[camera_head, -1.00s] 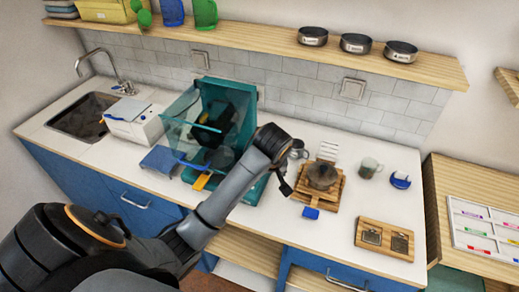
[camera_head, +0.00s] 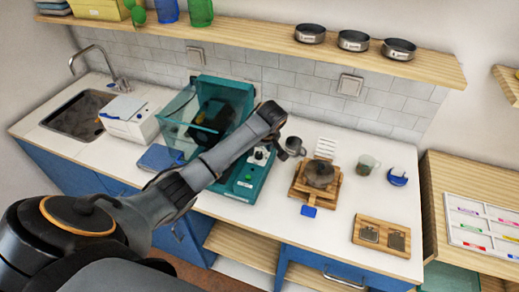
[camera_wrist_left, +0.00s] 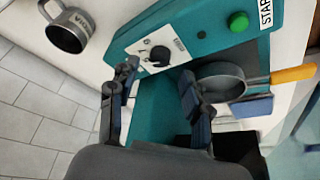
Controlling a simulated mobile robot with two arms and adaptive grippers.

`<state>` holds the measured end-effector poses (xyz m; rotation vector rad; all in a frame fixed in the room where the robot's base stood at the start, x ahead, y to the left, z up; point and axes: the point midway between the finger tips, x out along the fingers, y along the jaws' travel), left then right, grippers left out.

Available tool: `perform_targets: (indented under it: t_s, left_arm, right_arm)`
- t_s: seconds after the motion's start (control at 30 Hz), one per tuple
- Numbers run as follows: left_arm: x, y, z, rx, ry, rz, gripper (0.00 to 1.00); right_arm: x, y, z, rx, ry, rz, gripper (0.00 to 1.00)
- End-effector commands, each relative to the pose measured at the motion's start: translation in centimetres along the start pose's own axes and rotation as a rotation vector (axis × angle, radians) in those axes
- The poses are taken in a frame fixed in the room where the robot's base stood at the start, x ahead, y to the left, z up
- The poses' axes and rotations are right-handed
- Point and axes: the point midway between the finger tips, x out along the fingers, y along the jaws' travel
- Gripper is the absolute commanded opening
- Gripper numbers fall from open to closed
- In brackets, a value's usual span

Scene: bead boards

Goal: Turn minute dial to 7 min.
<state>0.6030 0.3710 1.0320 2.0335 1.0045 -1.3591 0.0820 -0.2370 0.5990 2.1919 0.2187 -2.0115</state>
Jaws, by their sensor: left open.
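The panel markings are too blurred to read. My left gripper (camera_wrist_left: 158,74) is open and empty, its two fingers spread to either side in front of the knob and apart from it. The knob's panel also shows in the head view (camera_head: 262,154), just past my left forearm. My right gripper is not in view.
A grey mug (camera_head: 294,146) stands close to the right of the machine. A small pan (camera_wrist_left: 222,80) with a yellow handle lies near the gripper's right finger.

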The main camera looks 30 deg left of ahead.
Motion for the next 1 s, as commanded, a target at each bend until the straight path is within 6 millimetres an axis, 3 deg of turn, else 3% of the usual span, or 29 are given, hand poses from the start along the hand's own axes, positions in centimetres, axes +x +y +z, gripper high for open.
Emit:
perform_targets:
  t_s: [0.23,0.63,0.87,0.9,1.0]
  left_arm:
    - [2.9,0.0,0.0,0.001,-0.001,-0.001,0.49]
    - [3.5,0.0,0.1,0.001,0.000,0.001,0.49]
    - [3.5,0.0,0.1,0.001,0.000,0.001,0.04]
    - [3.5,0.0,0.1,0.001,0.000,0.001,0.00]
    - [3.5,0.0,0.1,0.004,0.000,0.002,0.00]
  right_arm:
    - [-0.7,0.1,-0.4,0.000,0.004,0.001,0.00]
    - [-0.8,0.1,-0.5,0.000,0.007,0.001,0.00]
    - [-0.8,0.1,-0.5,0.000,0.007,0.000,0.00]
    - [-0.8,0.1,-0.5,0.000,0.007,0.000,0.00]
    - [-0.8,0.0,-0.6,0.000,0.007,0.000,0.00]
